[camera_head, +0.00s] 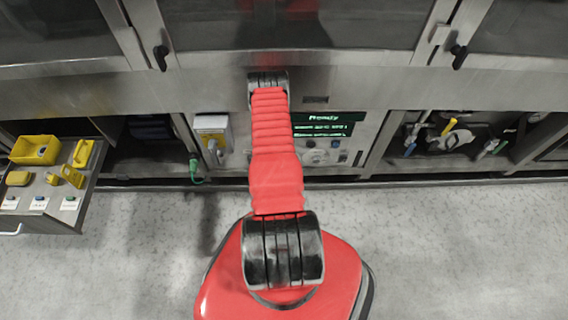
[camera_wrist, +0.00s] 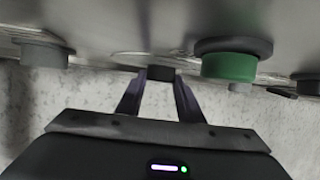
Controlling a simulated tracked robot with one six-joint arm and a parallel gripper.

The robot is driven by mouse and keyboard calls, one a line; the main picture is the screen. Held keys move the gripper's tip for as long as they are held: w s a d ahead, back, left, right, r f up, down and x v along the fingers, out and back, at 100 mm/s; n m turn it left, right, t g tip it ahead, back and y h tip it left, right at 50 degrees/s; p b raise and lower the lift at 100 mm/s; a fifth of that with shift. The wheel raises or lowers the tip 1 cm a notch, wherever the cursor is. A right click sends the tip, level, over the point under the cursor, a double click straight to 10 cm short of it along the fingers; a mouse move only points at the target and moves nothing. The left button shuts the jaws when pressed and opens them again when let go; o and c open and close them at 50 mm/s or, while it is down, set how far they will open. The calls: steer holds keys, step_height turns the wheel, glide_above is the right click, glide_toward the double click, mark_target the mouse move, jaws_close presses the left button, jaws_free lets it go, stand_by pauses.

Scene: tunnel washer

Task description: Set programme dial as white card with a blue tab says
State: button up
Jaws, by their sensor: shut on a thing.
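In the wrist view my gripper (camera_wrist: 160,80) has its two fingers on either side of a small dark knob (camera_wrist: 161,73) on the steel panel and is shut on it. The knob's markings are hidden, so I cannot tell its setting. In the head view my red arm covers the gripper and part of the control panel (camera_head: 347,157). The lit green display (camera_head: 322,124) reads "Ready" at its top; its smaller lines are too small to read. White cards with coloured tabs lie in the open drawer at the left; one appears to have a blue tab (camera_head: 39,203).
In the wrist view a green button (camera_wrist: 230,66) is right of my fingers and a grey round knob (camera_wrist: 45,54) is at the left. The open drawer (camera_head: 75,222) holds yellow items and a yellow bin (camera_head: 36,150). The floor is clear.

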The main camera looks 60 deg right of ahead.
steer(key=shift+w, duration=0.1)
stand_by(0.3)
steer(key=o, duration=1.1)
steer(key=shift+r, duration=0.15)
steer(key=shift+v, duration=6.75)
steer(key=shift+s, duration=0.2)
